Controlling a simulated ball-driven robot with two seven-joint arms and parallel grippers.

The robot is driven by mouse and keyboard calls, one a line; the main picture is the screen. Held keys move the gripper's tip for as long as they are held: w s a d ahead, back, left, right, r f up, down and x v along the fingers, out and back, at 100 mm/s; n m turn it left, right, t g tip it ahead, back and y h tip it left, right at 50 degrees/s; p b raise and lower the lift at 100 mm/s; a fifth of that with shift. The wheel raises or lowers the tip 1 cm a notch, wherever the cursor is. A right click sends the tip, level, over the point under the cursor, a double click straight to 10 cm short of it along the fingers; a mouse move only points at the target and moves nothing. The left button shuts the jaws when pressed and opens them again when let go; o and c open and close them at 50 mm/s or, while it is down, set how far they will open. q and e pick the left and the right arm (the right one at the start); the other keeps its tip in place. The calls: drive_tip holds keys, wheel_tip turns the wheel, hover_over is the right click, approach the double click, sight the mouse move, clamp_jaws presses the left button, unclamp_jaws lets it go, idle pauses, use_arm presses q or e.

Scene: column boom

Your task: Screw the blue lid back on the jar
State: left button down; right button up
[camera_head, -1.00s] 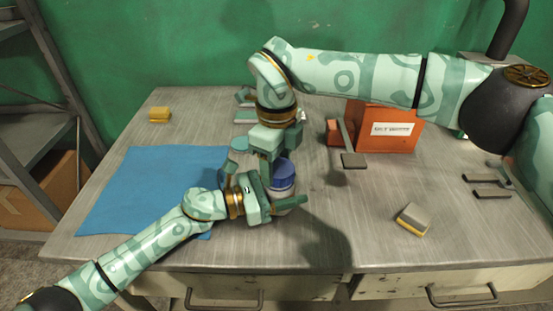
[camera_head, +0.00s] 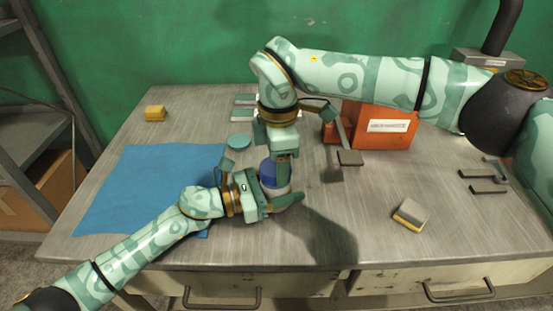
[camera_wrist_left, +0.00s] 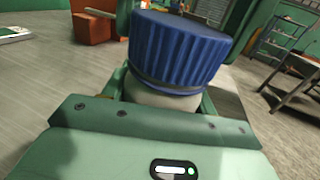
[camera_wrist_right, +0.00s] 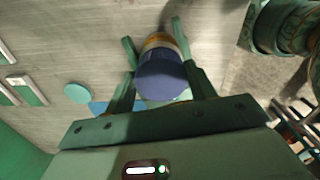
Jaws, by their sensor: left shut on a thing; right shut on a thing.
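The jar (camera_head: 277,189) stands upright near the middle front of the table, with the ribbed blue lid (camera_wrist_left: 178,50) on top. The lid also shows in the head view (camera_head: 267,174) and in the right wrist view (camera_wrist_right: 162,76). The jar's pale body (camera_wrist_left: 163,97) shows just under the lid in the left wrist view. My left gripper (camera_head: 272,192) is shut on the jar's body from the left, low down. My right gripper (camera_head: 276,170) points down from above and is shut on the lid, one finger on either side. How far the lid is threaded cannot be told.
A teal disc (camera_head: 240,141) lies behind the jar. An orange labelled box (camera_head: 385,127) stands at the back right. A grey-yellow sponge (camera_head: 410,214) lies right, with bare table around it.

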drive_tip(key=m, duration=0.6)
drive_tip(key=shift+s+m, duration=0.1)
drive_tip(key=shift+m, duration=0.2)
drive_tip(key=m, duration=0.3)
drive_tip(key=shift+s, duration=0.1)
drive_tip(key=m, duration=0.2)
drive_tip(key=shift+s+a+f+m, duration=0.1)
drive_tip(key=shift+s+a+m, duration=0.05)
drive_tip(key=shift+a+m, duration=0.15)
use_arm(q)
drive_tip(key=shift+s, duration=0.1)
use_arm(e)
drive_tip(key=shift+d+m, duration=0.15)
drive_tip(key=shift+m, duration=0.95)
drive_tip(key=o, duration=1)
drive_tip(key=shift+c, duration=0.2)
drive_tip(key=shift+r, duration=2.35)
